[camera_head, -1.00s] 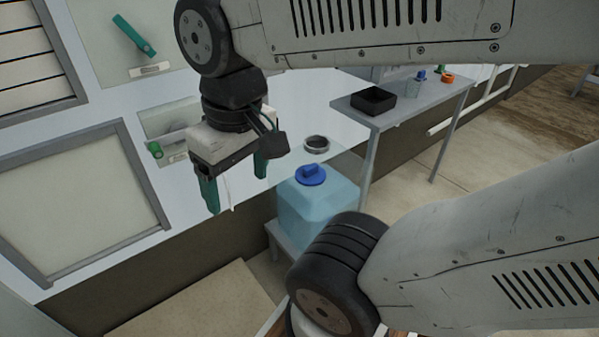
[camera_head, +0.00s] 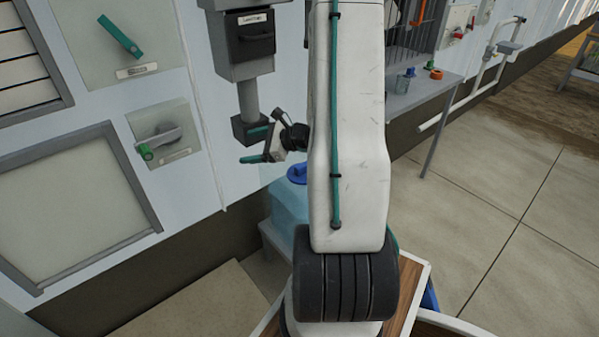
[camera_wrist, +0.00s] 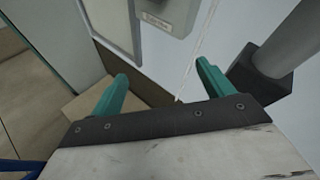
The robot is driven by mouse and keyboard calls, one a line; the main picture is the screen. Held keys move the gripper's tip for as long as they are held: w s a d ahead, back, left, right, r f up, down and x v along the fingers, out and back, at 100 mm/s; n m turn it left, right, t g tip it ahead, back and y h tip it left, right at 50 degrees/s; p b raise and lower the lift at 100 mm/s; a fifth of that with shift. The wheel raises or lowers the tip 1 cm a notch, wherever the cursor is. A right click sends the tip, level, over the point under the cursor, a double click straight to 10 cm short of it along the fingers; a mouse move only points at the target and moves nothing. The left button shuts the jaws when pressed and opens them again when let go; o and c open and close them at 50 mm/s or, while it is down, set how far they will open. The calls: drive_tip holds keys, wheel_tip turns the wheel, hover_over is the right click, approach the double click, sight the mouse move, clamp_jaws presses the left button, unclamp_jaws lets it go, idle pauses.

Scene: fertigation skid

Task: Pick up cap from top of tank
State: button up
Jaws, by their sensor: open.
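The blue cap (camera_head: 297,173) sits on top of the pale blue tank (camera_head: 287,207). My arm hides the right side of both. My gripper (camera_head: 247,146) is open and empty, above and to the left of the cap in the head view. Its two green fingers point left, towards the wall, and appear close to a dark box on a grey pipe. The wrist view shows the open fingers (camera_wrist: 162,86) with nothing between them. Neither the cap nor the tank can be made out there.
A grey pipe (camera_head: 248,97) hangs below a labelled box (camera_head: 243,40); it also stands right of the fingers in the wrist view (camera_wrist: 290,40). A shelf (camera_head: 428,92) holds a cup (camera_head: 403,83) and an orange ring (camera_head: 436,74). Open floor (camera_head: 480,215) lies right.

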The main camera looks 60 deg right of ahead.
sight(297, 173)
drive_tip(key=s+d+f+m+h, duration=0.3)
drive_tip(key=d+f, duration=0.1)
drive_tip(key=d, duration=0.1)
drive_tip(key=s+d+f+m+h, duration=0.2)
drive_tip(key=s+d+f+m, duration=0.2)
drive_tip(key=d+f, duration=0.1)
drive_tip(key=s+d+f+m+h, duration=0.3)
drive_tip(key=d+f, duration=0.2)
drive_tip(key=shift+s+d+f+m+h, duration=0.15)
drive_tip(key=shift+s+f+m+h, duration=0.15)
drive_tip(key=shift+m, duration=0.1)
drive_tip(key=shift+g, duration=0.3)
drive_tip(key=x, duration=0.6)
drive_tip(key=shift+w+d+f, duration=0.2)
drive_tip(key=shift+d+f, duration=0.05)
drive_tip(key=shift+d, duration=0.25)
drive_tip(key=shift+w+d+f, duration=0.15)
drive_tip(key=shift+w, duration=0.25)
drive_tip(key=c, duration=1.2)
drive_tip(key=shift+o, duration=0.2)
